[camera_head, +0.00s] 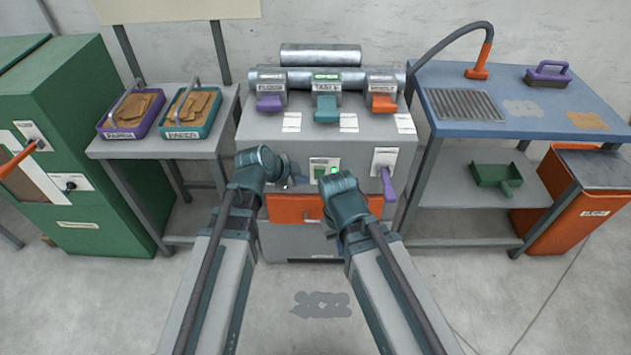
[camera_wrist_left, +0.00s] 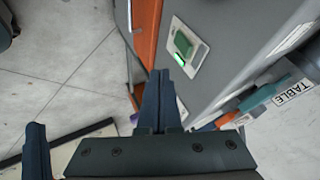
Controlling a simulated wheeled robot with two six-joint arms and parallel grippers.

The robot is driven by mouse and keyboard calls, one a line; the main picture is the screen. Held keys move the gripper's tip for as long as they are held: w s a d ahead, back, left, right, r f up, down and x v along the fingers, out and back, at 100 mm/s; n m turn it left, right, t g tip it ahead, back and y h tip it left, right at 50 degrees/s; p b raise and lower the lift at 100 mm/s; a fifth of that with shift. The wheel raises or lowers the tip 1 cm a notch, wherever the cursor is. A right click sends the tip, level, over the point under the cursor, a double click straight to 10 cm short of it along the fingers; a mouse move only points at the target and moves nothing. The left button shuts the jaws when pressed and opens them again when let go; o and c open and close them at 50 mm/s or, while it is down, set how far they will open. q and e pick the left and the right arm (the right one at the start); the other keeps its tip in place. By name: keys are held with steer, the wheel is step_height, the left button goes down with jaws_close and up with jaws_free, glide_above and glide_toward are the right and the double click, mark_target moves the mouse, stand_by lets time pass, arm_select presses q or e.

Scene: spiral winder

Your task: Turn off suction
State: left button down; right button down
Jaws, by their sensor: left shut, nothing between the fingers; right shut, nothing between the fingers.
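The grey suction unit (camera_head: 270,127) stands in the middle of the head view. On its front is a small panel with a green switch (camera_head: 333,171), which shows a bright green light. In the left wrist view the green rocker switch (camera_wrist_left: 183,45) and its lit strip are clear on a pale plate. My left gripper (camera_head: 287,180) is shut and empty, just left of the switch panel and apart from it. Its closed fingers (camera_wrist_left: 160,97) show below the switch. My right gripper (camera_head: 340,242) is low before the orange drawer, shut and empty, its fingertips mostly hidden by its wrist.
A purple lever (camera_head: 388,184) hangs right of the switch. Purple (camera_head: 269,103), teal (camera_head: 326,110) and orange (camera_head: 383,104) gate handles sit above; the middle one, marked TABLE, shows green. An orange drawer (camera_head: 285,206) is below. A blue-topped bench (camera_head: 515,125) stands right.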

mark_target(321, 173)
arm_select(q)
steer(key=shift+f, duration=0.1)
stand_by(0.3)
steer(key=w+d+f+b, duration=0.1)
steer(key=w+f+b, duration=0.1)
steer(key=w+d+f+b, duration=0.1)
steer(key=w+f+b, duration=0.1)
steer(key=w, duration=0.1)
steer(key=w+d+f+b, duration=0.2)
steer(key=w+f+b, duration=0.1)
steer(key=shift+w, duration=0.45)
steer(key=shift+w+r, duration=0.15)
steer(key=shift+w, duration=0.3)
steer(key=shift+s, duration=0.1)
steer(key=shift+r, duration=0.1)
